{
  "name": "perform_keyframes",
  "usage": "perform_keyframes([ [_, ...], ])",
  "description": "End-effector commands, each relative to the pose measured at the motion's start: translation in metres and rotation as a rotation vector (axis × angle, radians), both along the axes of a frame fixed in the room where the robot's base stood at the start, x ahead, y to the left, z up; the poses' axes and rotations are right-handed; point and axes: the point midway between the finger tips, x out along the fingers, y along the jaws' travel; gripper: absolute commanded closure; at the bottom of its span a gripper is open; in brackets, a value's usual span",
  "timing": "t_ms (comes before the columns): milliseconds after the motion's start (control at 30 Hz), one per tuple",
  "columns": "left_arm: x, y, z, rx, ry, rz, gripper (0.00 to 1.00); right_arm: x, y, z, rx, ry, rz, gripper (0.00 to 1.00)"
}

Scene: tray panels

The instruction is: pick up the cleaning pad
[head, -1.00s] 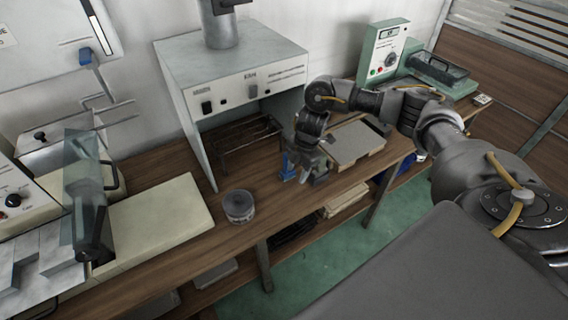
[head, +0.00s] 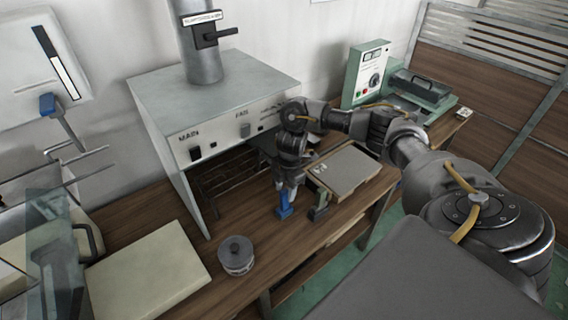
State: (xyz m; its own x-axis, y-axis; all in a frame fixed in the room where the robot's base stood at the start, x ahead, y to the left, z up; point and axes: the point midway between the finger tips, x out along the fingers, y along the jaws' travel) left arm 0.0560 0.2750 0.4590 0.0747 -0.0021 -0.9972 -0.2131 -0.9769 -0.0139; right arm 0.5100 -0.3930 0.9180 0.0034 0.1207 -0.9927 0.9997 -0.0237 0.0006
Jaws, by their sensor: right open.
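No item in the head view is clearly recognisable as the cleaning pad. My right gripper (head: 290,187) is open and points down, close above and behind the blue piece. Its fingers are small and partly hidden, and I cannot tell whether they touch anything. My left gripper is not in view.
A pale flat board (head: 148,275) lies at left. A metal hood (head: 215,105) with a dark rack (head: 230,178) beneath stands behind. A green control box (head: 368,75) is at back right. Bare wood surrounds the tin.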

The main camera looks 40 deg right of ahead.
Motion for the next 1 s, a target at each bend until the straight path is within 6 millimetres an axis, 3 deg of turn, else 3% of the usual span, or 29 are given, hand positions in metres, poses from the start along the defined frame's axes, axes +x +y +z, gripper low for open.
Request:
perform_keyframes([
  [300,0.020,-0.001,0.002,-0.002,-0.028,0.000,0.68,0.001,0.002,-0.013,0.000,0.002,0.002,0.55],
  [667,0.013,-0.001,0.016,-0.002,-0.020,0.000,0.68,0.003,0.003,-0.059,0.000,0.001,0.001,0.55],
  [933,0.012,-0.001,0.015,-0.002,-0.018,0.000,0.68,0.003,0.003,-0.062,0.000,0.000,0.003,0.55],
  [1000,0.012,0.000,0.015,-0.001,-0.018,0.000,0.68,0.003,0.003,-0.062,0.000,0.000,0.003,0.64],
])
